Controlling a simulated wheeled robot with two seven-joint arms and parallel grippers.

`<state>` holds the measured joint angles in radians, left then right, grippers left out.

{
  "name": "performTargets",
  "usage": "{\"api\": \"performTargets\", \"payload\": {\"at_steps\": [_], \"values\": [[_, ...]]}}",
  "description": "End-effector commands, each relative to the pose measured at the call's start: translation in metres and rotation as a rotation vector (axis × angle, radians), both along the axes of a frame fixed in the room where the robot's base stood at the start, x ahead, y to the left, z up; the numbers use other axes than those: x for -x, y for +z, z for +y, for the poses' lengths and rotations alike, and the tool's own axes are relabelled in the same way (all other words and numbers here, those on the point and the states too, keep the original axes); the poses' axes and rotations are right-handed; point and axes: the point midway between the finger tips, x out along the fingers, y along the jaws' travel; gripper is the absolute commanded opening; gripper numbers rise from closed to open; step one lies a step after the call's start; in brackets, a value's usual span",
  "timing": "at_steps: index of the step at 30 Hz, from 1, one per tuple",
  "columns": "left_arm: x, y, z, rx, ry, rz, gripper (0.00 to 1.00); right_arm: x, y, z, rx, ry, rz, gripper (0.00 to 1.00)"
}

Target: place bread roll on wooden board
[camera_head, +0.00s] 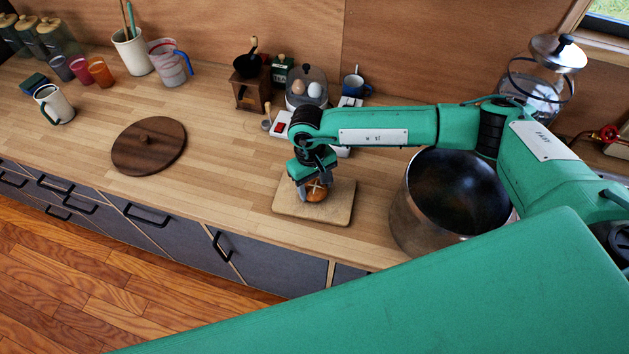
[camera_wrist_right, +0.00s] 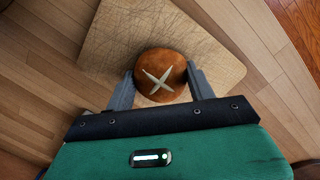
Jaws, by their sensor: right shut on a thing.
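The bread roll (camera_head: 316,191) is round and brown with a pale cross on top. It also shows in the right wrist view (camera_wrist_right: 161,72), between my right gripper's two fingers. The wooden board (camera_head: 290,206) is a pale, scratched slab on the counter; it fills much of the upper right wrist view (camera_wrist_right: 117,38). My right gripper (camera_head: 315,192) points down over the board and is shut on the roll. The roll is at or just above the board; I cannot tell whether it touches. My left gripper is not in view.
A large metal pot (camera_head: 410,212) stands close to the right of the board. A round dark wooden lid (camera_head: 150,150) lies to the left, with bare counter between. An egg holder (camera_head: 297,101), a grinder (camera_head: 250,90) and a blue mug (camera_head: 354,86) stand behind.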

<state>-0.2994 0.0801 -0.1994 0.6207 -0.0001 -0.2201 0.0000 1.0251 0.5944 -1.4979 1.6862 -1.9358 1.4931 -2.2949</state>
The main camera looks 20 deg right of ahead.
Motion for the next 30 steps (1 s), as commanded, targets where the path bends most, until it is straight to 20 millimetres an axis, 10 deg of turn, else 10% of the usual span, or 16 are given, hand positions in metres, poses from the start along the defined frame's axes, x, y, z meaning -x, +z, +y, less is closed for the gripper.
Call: {"api": "performTargets", "payload": {"at_steps": [11,12,15,30], "values": [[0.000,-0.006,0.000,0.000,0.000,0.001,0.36,-0.001,-0.005,0.000,-0.001,0.000,-0.002,0.32],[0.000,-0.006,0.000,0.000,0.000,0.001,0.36,-0.001,-0.004,0.000,-0.001,0.000,-0.002,0.57],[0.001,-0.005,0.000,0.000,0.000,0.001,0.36,-0.001,-0.003,0.000,-0.001,0.000,-0.002,0.76],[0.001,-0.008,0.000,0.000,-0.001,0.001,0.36,-0.005,0.011,0.001,-0.002,0.000,-0.007,0.77]]}}
